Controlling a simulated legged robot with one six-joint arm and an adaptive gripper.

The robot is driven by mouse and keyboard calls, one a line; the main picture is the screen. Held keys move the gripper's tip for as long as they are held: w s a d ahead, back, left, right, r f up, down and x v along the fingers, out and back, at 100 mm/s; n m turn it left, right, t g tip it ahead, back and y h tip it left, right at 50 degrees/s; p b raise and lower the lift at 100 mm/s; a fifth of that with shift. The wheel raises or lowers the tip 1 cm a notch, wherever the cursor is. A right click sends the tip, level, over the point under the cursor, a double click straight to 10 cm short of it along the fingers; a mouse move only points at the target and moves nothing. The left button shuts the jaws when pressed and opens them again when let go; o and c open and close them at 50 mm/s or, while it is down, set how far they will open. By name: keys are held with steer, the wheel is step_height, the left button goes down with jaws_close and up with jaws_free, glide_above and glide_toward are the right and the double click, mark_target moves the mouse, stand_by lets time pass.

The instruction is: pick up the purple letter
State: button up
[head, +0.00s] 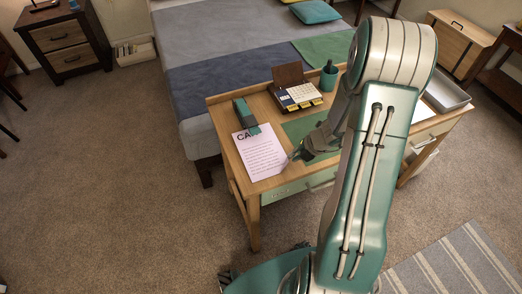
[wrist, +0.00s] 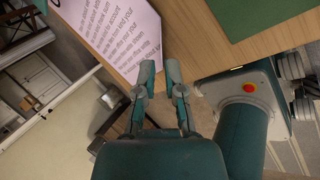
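The purple letter (head: 262,160) is a pale lilac printed sheet lying flat at the left end of the wooden desk. A dark green block-like object (head: 243,110) covers part of its top edge and heading. My gripper (head: 292,156) is at the letter's right side, near its lower right part.
A bed (head: 205,55) stands behind. Carpet on the left is clear.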

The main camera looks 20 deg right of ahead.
mark_target(284, 163)
steer(key=x, duration=0.4)
steer(key=shift+s, duration=0.1)
steer(key=shift+d, duration=0.1)
jaws_close()
steer(key=shift+r, duration=0.25)
stand_by(0.3)
